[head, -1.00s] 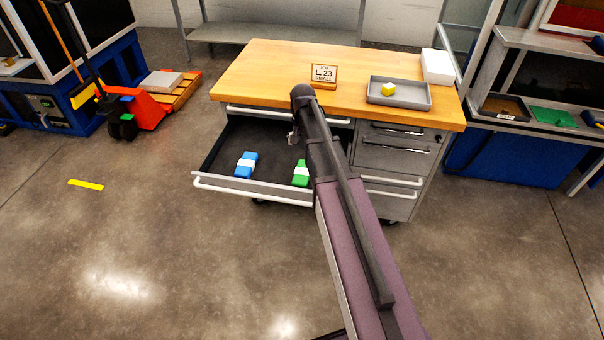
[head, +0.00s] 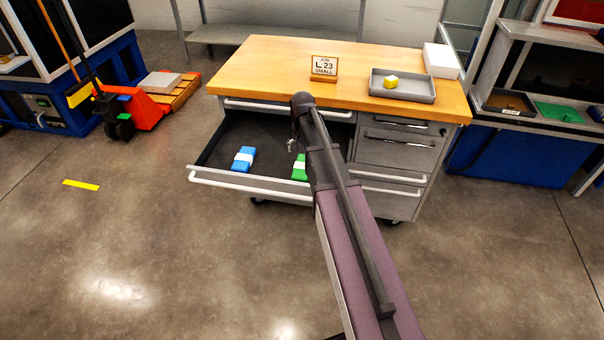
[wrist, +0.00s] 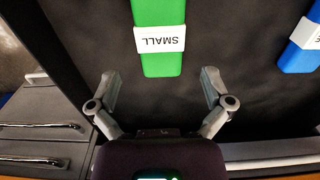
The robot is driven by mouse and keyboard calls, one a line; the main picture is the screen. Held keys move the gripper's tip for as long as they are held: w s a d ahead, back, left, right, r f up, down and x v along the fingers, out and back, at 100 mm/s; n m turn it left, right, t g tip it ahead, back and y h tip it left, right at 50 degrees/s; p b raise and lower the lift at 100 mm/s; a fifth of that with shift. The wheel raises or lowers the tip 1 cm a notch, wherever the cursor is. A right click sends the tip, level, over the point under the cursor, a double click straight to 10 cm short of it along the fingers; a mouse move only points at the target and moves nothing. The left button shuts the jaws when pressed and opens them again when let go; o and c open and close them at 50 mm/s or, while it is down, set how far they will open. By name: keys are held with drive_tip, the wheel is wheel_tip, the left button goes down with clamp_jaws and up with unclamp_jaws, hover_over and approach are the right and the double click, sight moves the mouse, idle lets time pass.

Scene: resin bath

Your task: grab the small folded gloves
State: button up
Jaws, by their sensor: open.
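The small folded gloves are a green bundle (head: 299,167) with a white band, lying in the open drawer (head: 225,182). In the wrist view the green bundle (wrist: 160,55) has a band reading SMALL, upside down. My gripper (wrist: 160,86) is open and empty, its fingers spread to either side of the bundle's near end, not touching it. In the head view my gripper (head: 291,145) shows only in part beside my arm, which hides the drawer's right part. A blue bundle (head: 243,160) lies to the left in the same drawer; it shows at the right edge in the wrist view (wrist: 304,50).
The wooden bench top (head: 265,70) overhangs the drawer's back. On it stand a sign (head: 323,69) reading 23 and SMALL, a grey tray (head: 415,97) with a yellow block (head: 391,82), and a white stack (head: 441,60). Floor left of the drawer is clear.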

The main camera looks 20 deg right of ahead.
sight(303, 165)
drive_tip(key=shift+f+b, duration=0.8)
drive_tip(key=shift+f, duration=0.3)
drive_tip(key=shift+f+b, duration=2.6)
drive_tip(key=shift+c, duration=0.2)
drive_tip(key=c, duration=0.9)
